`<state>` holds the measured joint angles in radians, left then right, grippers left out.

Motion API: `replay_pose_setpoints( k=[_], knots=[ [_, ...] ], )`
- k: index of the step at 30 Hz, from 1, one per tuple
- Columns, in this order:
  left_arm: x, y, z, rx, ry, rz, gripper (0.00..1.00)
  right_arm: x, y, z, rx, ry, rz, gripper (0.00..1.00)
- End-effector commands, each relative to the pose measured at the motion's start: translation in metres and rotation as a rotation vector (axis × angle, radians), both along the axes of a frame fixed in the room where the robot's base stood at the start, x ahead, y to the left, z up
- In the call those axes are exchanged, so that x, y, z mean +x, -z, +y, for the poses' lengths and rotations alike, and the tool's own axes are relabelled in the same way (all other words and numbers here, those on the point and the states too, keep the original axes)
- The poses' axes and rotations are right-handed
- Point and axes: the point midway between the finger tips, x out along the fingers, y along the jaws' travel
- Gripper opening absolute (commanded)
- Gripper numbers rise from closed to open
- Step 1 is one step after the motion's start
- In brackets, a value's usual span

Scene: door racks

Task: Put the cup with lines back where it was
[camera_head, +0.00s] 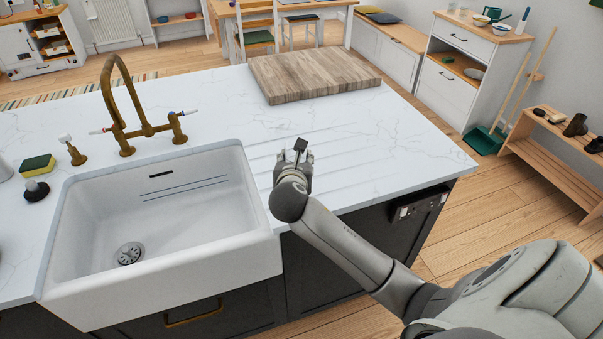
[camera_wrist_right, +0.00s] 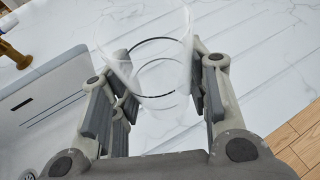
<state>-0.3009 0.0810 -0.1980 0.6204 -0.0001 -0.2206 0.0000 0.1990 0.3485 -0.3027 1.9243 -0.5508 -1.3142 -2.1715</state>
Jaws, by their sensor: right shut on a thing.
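A clear cup with thin dark lines around it (camera_wrist_right: 150,60) is between the fingers of my right gripper (camera_wrist_right: 157,92) in the right wrist view. The gripper is shut on the cup. In the head view my right gripper (camera_head: 297,158) is over the grooved drainer part of the white counter (camera_head: 225,105), just right of the sink. The cup cannot be made out there. I cannot tell whether its base touches the counter. My left gripper is not in view.
The white sink (camera_head: 255,215) is left of the gripper, with a brass tap (camera_head: 125,135) behind it. A wooden board (camera_head: 310,75) lies at the counter's back. Bowls and glasses stand on a white cabinet (camera_head: 470,55) at back right. The counter's right part is clear.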

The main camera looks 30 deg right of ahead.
Motion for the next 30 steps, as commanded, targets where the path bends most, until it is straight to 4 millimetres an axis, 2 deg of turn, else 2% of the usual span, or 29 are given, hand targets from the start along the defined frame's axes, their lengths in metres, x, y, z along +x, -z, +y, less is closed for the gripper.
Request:
replay_pose_setpoints(
  k=[1,6,14,19,30],
  knots=[
    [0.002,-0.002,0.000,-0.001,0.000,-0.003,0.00,0.005,0.013,-0.007,-0.001,0.002,0.007,0.18],
    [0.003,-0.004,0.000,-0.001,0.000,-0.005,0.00,0.019,0.040,-0.025,-0.001,0.000,0.003,0.18],
    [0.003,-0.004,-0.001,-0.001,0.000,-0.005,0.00,0.028,0.058,-0.036,0.001,-0.001,0.002,0.18],
    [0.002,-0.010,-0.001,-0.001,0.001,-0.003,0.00,0.028,0.082,-0.035,0.002,0.000,0.004,0.18],
    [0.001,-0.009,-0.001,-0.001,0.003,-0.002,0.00,0.028,0.088,-0.035,0.000,-0.002,0.001,0.18]
  ],
)
